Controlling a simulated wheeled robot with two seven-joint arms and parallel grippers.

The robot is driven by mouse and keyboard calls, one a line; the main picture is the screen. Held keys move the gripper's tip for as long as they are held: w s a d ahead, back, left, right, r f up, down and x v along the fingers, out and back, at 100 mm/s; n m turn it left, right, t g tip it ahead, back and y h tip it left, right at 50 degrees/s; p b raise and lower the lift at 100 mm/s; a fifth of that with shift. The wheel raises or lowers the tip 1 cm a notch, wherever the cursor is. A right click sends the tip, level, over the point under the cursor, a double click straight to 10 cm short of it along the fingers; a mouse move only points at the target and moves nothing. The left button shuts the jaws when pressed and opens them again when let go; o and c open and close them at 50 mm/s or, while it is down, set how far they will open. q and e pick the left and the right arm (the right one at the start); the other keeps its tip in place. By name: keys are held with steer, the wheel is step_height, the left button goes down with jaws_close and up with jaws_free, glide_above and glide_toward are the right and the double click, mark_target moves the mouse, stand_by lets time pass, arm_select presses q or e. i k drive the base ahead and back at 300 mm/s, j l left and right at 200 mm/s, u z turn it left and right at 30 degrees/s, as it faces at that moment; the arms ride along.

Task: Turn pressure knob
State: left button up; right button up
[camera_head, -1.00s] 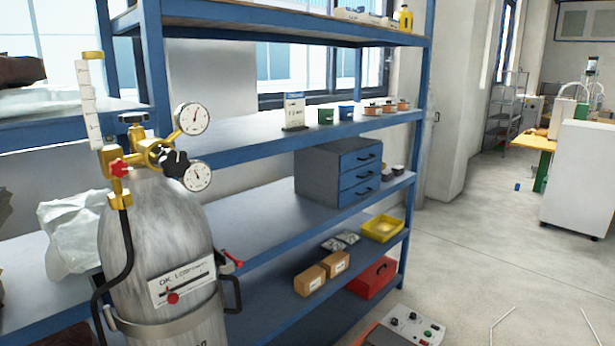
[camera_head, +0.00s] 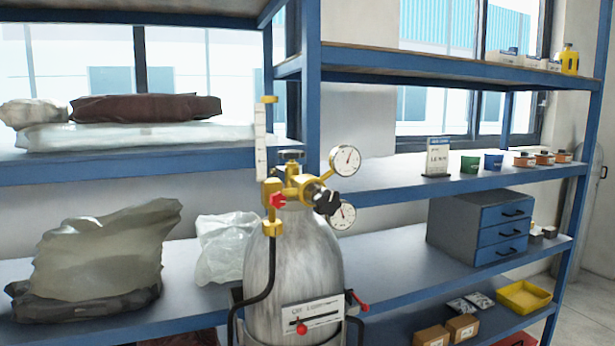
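A grey gas cylinder (camera_head: 290,265) stands upright in front of the blue shelving, near the middle of the picture. A brass regulator (camera_head: 296,186) sits on its top. A black lobed knob (camera_head: 327,201) sticks out on the regulator's right side, between two round white gauges, the upper gauge (camera_head: 345,160) and the lower gauge (camera_head: 342,215). A small red knob (camera_head: 278,201) is on the regulator's left. A clear flow tube (camera_head: 260,145) rises at the left, with a black hose below it. Neither of my grippers is in view.
Blue shelves (camera_head: 400,197) run behind the cylinder. They carry plastic bags (camera_head: 105,255), a drawer cabinet (camera_head: 480,228), small pots, a yellow tray (camera_head: 524,297) and cardboard boxes (camera_head: 447,332). A cart handle flanks the cylinder. Some floor (camera_head: 585,315) shows at lower right.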

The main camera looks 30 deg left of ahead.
mark_target(328, 202)
steer(key=u, duration=0.45)
steer(key=i+l+u, duration=0.15)
steer(key=l+u, duration=0.8)
steer(key=l, duration=0.15)
steer(key=i, duration=0.05)
